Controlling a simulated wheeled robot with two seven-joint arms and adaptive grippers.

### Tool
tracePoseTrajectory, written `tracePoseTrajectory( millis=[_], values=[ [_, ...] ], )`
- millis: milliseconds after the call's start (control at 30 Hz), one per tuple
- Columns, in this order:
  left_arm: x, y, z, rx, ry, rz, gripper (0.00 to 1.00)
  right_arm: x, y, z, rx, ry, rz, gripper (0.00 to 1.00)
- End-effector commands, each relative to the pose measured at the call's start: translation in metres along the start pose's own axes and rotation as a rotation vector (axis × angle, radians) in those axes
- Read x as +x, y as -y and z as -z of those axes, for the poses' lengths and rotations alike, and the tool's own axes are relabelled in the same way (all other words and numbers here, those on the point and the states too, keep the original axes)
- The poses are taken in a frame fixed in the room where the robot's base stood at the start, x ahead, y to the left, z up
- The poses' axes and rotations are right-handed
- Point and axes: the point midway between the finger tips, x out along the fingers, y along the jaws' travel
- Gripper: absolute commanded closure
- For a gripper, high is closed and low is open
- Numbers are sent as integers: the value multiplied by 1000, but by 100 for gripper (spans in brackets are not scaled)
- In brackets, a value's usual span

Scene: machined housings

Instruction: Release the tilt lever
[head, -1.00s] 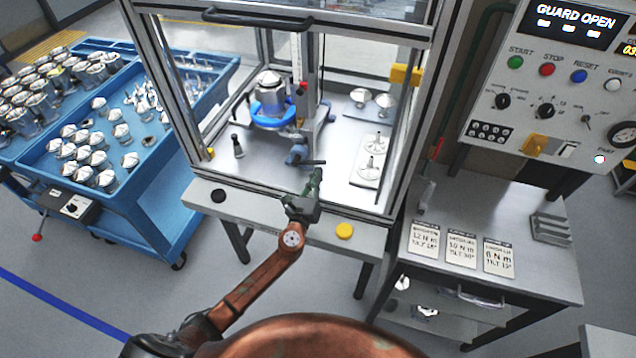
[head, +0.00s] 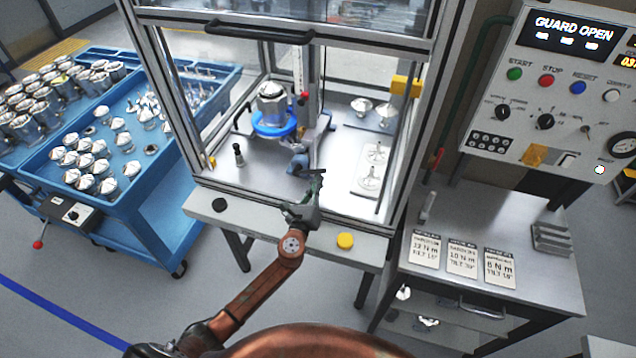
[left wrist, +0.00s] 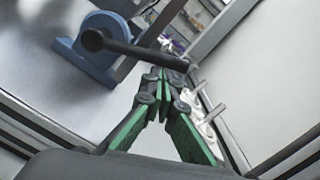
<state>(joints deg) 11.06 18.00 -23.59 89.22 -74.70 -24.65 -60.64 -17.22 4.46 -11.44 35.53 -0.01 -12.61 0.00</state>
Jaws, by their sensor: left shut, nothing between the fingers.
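The tilt lever (head: 317,170) is a black bar on a blue hub (head: 298,165) at the front of the fixture inside the machine. In the left wrist view the lever (left wrist: 142,50) runs across the top middle, its round black end at the left. My left gripper (head: 317,184) is shut and empty, just in front of the lever. In the left wrist view its green fingers (left wrist: 162,80) meet right below the bar; I cannot tell whether they touch it. A metal housing (head: 271,98) sits in the blue ring (head: 274,124) of the fixture. My right gripper is out of view.
The panel reads GUARD OPEN (head: 575,32), and the cabinet front is open. Frame posts (head: 415,130) stand at the sides. A white plate (head: 370,178) with parts lies to the right inside. A blue cart (head: 150,175) stands left, a side table (head: 500,230) right.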

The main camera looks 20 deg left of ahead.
Motion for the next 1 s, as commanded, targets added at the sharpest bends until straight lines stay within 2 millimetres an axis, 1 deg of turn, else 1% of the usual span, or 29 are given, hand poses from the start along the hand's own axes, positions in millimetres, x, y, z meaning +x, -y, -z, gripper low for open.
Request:
tracePoseTrajectory(
  millis=[267,633,1000],
  values=[
    [0,3,-13,-129,2,-6,100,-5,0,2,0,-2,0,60],
    [2,3,-45,-473,3,-22,100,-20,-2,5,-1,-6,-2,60],
    [3,-9,-73,-817,3,-41,100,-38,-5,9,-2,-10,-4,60]
  ],
)
